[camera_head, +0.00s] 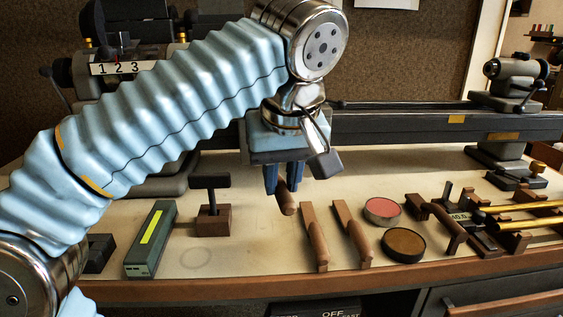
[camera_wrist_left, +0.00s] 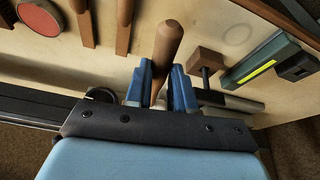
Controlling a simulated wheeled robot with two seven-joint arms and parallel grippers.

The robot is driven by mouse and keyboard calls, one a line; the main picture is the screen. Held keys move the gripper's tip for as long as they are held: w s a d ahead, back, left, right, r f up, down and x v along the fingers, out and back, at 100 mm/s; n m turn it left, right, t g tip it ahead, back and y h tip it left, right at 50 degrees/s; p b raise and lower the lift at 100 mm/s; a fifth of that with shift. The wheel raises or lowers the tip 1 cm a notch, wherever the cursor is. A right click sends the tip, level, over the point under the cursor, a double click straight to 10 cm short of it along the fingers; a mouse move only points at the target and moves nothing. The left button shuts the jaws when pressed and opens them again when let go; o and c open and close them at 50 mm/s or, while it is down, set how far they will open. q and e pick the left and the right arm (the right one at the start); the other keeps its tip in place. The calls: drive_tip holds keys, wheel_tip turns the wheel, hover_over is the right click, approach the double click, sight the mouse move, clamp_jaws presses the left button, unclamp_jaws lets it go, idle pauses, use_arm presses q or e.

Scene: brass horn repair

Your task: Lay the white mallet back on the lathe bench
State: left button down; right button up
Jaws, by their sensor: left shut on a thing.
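My left gripper (camera_head: 283,188) hangs over the lathe bench (camera_head: 255,245), with its fingers pointing down. It is shut on a brown wooden handle (camera_head: 287,205), which I take to be the white mallet's. In the left wrist view the handle (camera_wrist_left: 168,45) stands out between the blue fingers of the gripper (camera_wrist_left: 161,78). The mallet's head is hidden by the gripper, with only a pale bit showing between the fingers. The handle's lower end is close to the bench top; I cannot tell whether it touches. My right gripper is not in view.
Left of the gripper are a dark T-shaped tool on a wooden block (camera_head: 213,221) and a green box (camera_head: 151,240). Right are two wooden tools (camera_head: 315,240) (camera_head: 352,235), a pink tin (camera_head: 382,211) and a brown disc (camera_head: 403,244). The lathe (camera_head: 430,125) runs behind.

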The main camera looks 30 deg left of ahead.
use_arm(q)
drive_tip(key=shift+f, duration=2.1)
drive_tip(key=shift+r, duration=0.1)
wheel_tip(320, 180, down, 6)
drive_tip(key=b, duration=0.5)
drive_tip(key=shift+f, duration=0.25)
drive_tip(key=c, duration=0.9)
unclamp_jaws()
